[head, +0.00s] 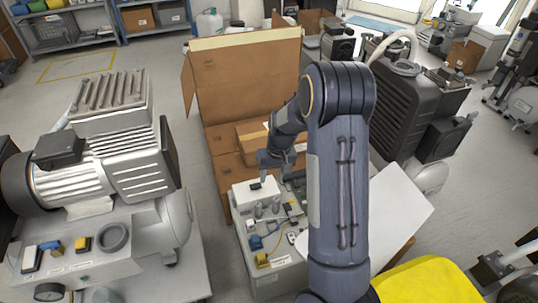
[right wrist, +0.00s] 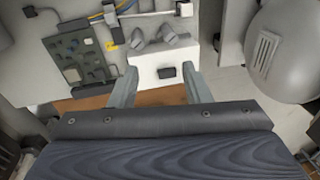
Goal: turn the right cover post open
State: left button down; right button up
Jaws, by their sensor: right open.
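A white block (head: 254,200) sits on the grey equipment unit (head: 268,284) in the middle of the head view. A small black piece (head: 256,186) on it may be a cover post; I cannot tell which part is the right cover post. In the right wrist view the white block (right wrist: 160,56) carries a dark piece (right wrist: 166,73) on its face, and two grey knobs (right wrist: 167,33) stand beyond it. My right gripper (head: 270,172) is just above the white block. In the wrist view its two fingers (right wrist: 162,85) are spread around the dark piece with nothing between them gripped. My left gripper is out of view.
A green circuit board (right wrist: 84,57) lies beside the white block. Open cardboard boxes (head: 245,75) stand behind the unit. A large compressor (head: 90,160) stands on the left, and a dark ribbed machine (head: 400,105) at the back right. A yellow item (head: 430,283) is at lower right.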

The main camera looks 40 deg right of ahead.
jog(key=s+a+r+p, duration=0.1)
jog(key=r, duration=0.4)
jog(key=s+a+r+t+y+p, duration=0.1)
jog(key=a+r+p, duration=0.1)
jog(key=r, duration=0.3)
jog(key=shift+s+a+r+p, duration=0.15)
jog(key=shift+s+p, duration=0.15)
jog(key=shift+s, duration=0.05)
jog(key=s+a+r+n+t+y, duration=0.1)
jog(key=s+a+r, duration=0.35)
jog(key=s, duration=0.25)
jog(key=s+a+r+n+t+p, duration=0.1)
jog(key=s+a+r+t, duration=0.15)
jog(key=s+a, duration=0.35)
jog(key=s+a+r+y, duration=0.1)
jog(key=s+a+r, duration=0.2)
jog(key=s+r, duration=0.35)
notch_tip(320, 180, up, 17)
jog(key=s+p, duration=0.1)
jog(key=p, duration=1.7)
